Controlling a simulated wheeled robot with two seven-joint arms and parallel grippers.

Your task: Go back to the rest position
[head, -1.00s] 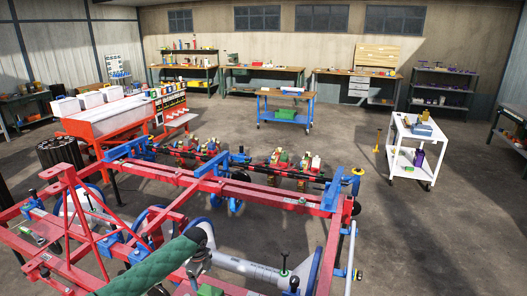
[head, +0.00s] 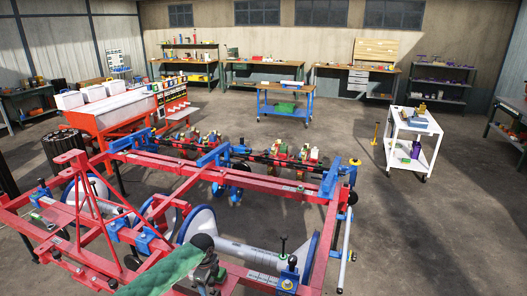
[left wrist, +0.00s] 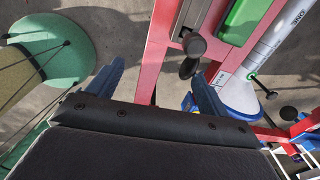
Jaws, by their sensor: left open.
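My left arm, in a green sleeve, comes in at the bottom of the head view, and its gripper (head: 210,270) is over the near part of the red planter frame (head: 262,190). In the left wrist view the two blue fingers of my left gripper (left wrist: 155,88) are spread apart with nothing between them. A red beam (left wrist: 160,50) of the planter and a black knob (left wrist: 194,44) show beyond and beside the fingers. I cannot tell how far the fingers are from the beam. My right gripper is in neither view.
The planter's white cylinder (head: 247,254) and its blue clamps and wheels are close around my left gripper. A white cart (head: 410,157) stands at the right, a blue table (head: 287,90) at the back. Bare floor lies between them.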

